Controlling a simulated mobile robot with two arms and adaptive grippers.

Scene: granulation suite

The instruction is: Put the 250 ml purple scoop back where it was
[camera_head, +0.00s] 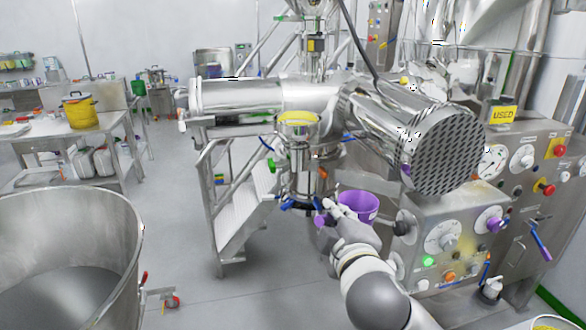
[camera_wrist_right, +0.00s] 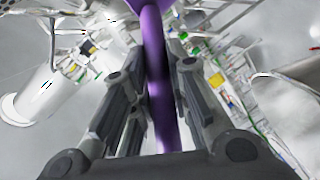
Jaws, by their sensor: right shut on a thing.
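The purple scoop (camera_head: 358,206) is in the middle of the head view, its cup just beyond my right arm. A short purple piece, which looks like its handle end, shows left of my right gripper (camera_head: 331,207). In the right wrist view the purple handle (camera_wrist_right: 158,75) runs between the two fingers of my right gripper (camera_wrist_right: 155,95), which is shut on it. The scoop is held in the air below the steel machine. The scoop's inside and the place it came from cannot be told. My left gripper is not in view.
A steel machine with a wide perforated drum end (camera_head: 447,150) stands close above the scoop. A control panel (camera_head: 445,235) with knobs is to the right. Steel steps (camera_head: 243,215) stand behind left. A large steel bowl (camera_head: 125,245) is front left. A table with a yellow bucket (camera_head: 80,112) stands farther back.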

